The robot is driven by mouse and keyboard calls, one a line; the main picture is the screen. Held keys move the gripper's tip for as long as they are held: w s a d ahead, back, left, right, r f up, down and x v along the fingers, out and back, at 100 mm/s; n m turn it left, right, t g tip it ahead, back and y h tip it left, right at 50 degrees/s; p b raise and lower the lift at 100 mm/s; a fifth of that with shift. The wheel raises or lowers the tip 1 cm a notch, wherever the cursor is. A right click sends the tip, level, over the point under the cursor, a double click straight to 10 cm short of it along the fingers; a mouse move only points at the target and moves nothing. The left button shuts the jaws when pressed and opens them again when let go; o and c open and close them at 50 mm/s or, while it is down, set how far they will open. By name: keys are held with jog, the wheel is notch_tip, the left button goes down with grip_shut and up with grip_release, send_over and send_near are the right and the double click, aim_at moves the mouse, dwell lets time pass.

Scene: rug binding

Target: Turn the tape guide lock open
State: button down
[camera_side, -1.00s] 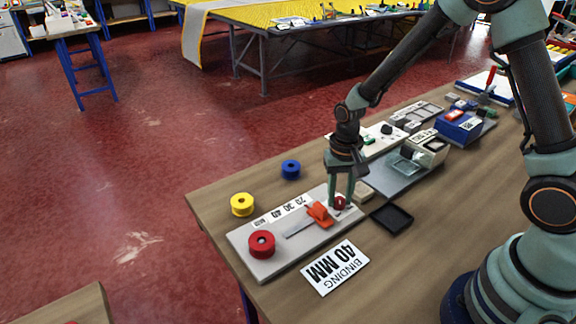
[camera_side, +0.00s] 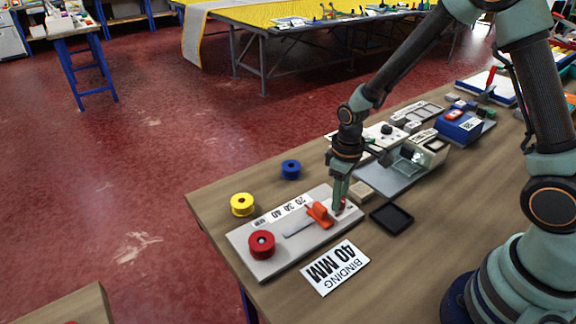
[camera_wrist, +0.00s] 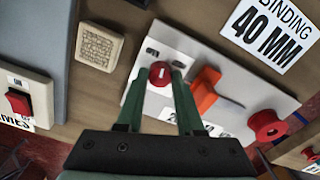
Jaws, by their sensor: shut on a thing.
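The tape guide lock is a small round red knob (camera_wrist: 160,73) with a pale line on its top, on the light grey guide plate (camera_wrist: 220,75). My gripper (camera_wrist: 162,80) is over the plate with its two green fingers shut on the knob, one at each side. In the side view my gripper (camera_side: 339,208) points down at the plate's right end, and its fingers mostly hide the knob. The orange tape guide (camera_side: 319,214) sits just left of the fingers, beside a printed number scale (camera_side: 283,212).
A red tape roll (camera_side: 261,244) stands on the plate's left end. Yellow (camera_side: 242,204) and blue (camera_side: 291,169) rolls stand behind. A black tray (camera_side: 391,217) and a "BINDING 40 MM" card (camera_side: 335,268) lie in front. A beige block (camera_wrist: 98,46) is near the plate.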

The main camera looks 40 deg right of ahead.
jog(key=n, duration=0.7)
jog(key=shift+a, duration=0.2)
jog(key=shift+n, duration=0.3)
jog(key=c, duration=0.5)
grip_release()
jog(key=shift+c, duration=0.2)
jog(key=shift+d, duration=0.1)
jog(key=shift+r, duration=0.1)
notch_tip(320, 180, up, 12)
jog(key=shift+s, duration=0.25)
